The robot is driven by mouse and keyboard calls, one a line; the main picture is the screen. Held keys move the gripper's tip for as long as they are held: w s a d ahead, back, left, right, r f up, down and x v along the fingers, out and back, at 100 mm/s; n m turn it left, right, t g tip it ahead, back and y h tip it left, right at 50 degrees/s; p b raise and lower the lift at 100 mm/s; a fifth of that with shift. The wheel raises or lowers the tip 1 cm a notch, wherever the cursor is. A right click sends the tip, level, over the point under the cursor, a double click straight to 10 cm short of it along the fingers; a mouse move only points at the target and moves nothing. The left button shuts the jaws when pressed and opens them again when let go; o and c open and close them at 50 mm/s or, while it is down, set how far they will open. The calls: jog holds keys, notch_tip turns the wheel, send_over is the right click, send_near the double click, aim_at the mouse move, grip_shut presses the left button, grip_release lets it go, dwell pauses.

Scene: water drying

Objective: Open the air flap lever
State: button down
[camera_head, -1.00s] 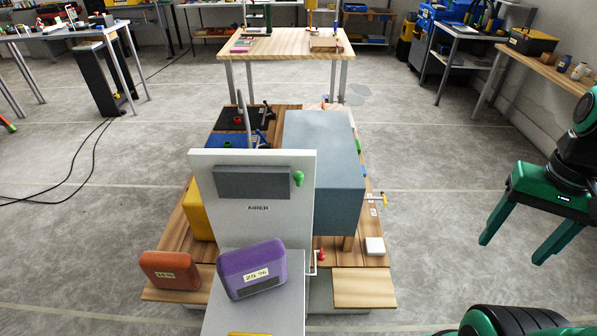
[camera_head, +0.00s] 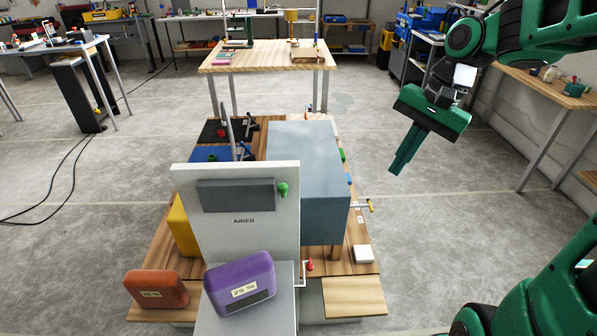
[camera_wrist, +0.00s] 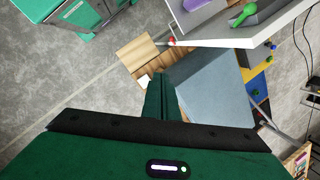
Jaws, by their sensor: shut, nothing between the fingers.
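A white panel marked AIRER (camera_head: 245,245) stands upright with a dark grey flap (camera_head: 235,195) across its upper part. A small green lever (camera_head: 283,189) sits at the flap's right end; it also shows in the wrist view (camera_wrist: 243,14). A red-tipped lever (camera_head: 310,265) on a bent rod is low beside the panel, and a yellow-tipped one (camera_head: 371,206) sticks out farther right. No label shows which is the air flap lever. My gripper (camera_head: 396,170) is shut and empty, in the air right of the grey-blue box, apart from all levers. Its fingers (camera_wrist: 162,98) are together in the wrist view.
The grey-blue box (camera_head: 305,180) stands behind the panel on a wooden bench. Purple (camera_head: 240,283) and orange (camera_head: 157,289) blocks are in front. A white block (camera_head: 363,254) lies on the bench's right. The floor to the right is open.

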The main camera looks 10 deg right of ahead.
aim_at(299, 172)
jog(key=w+a+r+m+g+y, duration=0.1)
jog(key=w+a+r+y, duration=0.1)
jog(key=a, duration=0.4)
jog(key=w+a+r+y, duration=0.2)
jog(key=w+a, duration=0.2)
jog(key=a, duration=0.1)
jog(key=shift+w+a+r+m+g, duration=0.25)
jog(key=shift+a+r+m+g, duration=0.1)
jog(key=shift+r+m+g, duration=0.05)
jog(key=shift+f, duration=0.1)
jog(key=shift+s+a+r+x, duration=0.25)
jog(key=shift+s+a+x, duration=0.05)
jog(key=shift+x, duration=1.8)
jog(key=shift+s+a+r+x, duration=0.25)
jog(key=shift+a+x, duration=0.1)
jog(key=shift+x, duration=1.75)
jog(key=shift+s+a+r+x, duration=0.3)
jog(key=shift+x, duration=1.85)
